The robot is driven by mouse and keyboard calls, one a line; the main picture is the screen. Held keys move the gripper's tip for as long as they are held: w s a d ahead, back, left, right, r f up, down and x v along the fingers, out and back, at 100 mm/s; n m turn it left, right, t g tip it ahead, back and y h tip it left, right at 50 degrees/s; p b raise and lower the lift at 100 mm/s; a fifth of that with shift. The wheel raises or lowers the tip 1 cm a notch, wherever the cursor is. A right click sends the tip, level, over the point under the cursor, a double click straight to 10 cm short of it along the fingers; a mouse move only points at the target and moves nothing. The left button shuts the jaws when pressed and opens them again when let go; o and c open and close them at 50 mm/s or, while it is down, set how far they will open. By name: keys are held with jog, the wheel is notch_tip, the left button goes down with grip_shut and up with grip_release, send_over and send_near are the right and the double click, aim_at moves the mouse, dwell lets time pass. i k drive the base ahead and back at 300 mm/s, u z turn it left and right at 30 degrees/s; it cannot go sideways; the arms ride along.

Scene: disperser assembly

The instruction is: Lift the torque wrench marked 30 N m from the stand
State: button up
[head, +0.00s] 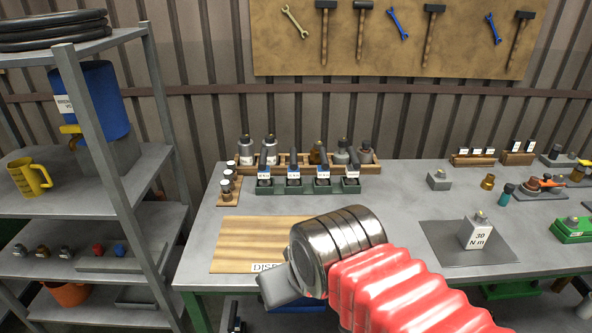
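A green stand (308,187) sits at the back of the bench, left of centre. Several dark upright tools, apparently the torque wrenches (294,163), stand in it with small white labels at their front. The labels are too small to read, so I cannot tell which is marked 30 N m. A grey block (478,234) labelled "30 N m" stands on a dark mat (450,248) at the right. My gripper (277,291) is low in front, over the front edge of a wooden board and apart from the stand. Its fingertips are not clear, and no held thing shows.
The wooden board (262,236) lies at front left. A wooden rack with bottles (246,150) stands behind the green stand. A small wooden bottle holder (228,186) is at its left. A metal shelf (97,165) rises at far left. Bench space between stand and mat is clear.

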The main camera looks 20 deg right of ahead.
aim_at(294, 169)
jog(key=i, duration=0.9)
jog(key=u, duration=0.05)
